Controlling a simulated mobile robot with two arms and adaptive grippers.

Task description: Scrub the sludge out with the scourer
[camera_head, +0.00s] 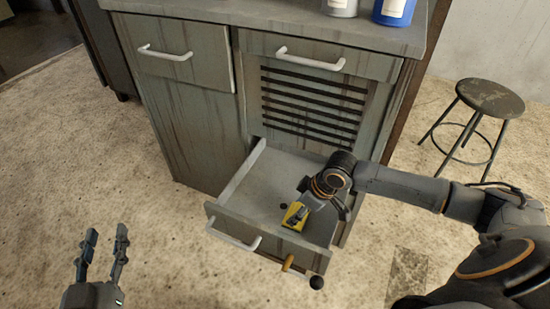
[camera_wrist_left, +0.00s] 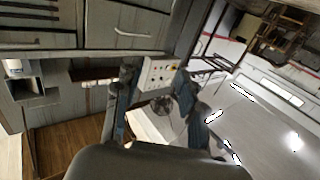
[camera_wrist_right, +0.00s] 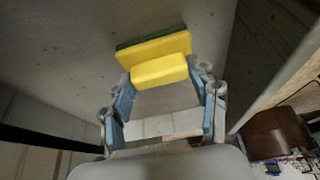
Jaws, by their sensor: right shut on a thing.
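The scourer (camera_head: 295,215) is yellow and sits inside the open drawer (camera_head: 228,209), low against or just above its floor; I cannot tell which. In the right wrist view the scourer (camera_wrist_right: 160,70) shows a yellow block with a dark green pad on its far side. My right gripper (camera_head: 304,209) reaches down into the drawer and is shut on the scourer. A small dark spot (camera_head: 284,206) on the drawer floor beside the scourer may be sludge; anything under the scourer is hidden. My left gripper (camera_head: 105,256) is open and empty, off to the left above the floor.
The grey cabinet (camera_head: 200,130) stands behind the drawer, with shut drawers and a slatted panel above. A stool (camera_head: 490,98) stands at right. The floor at left is clear.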

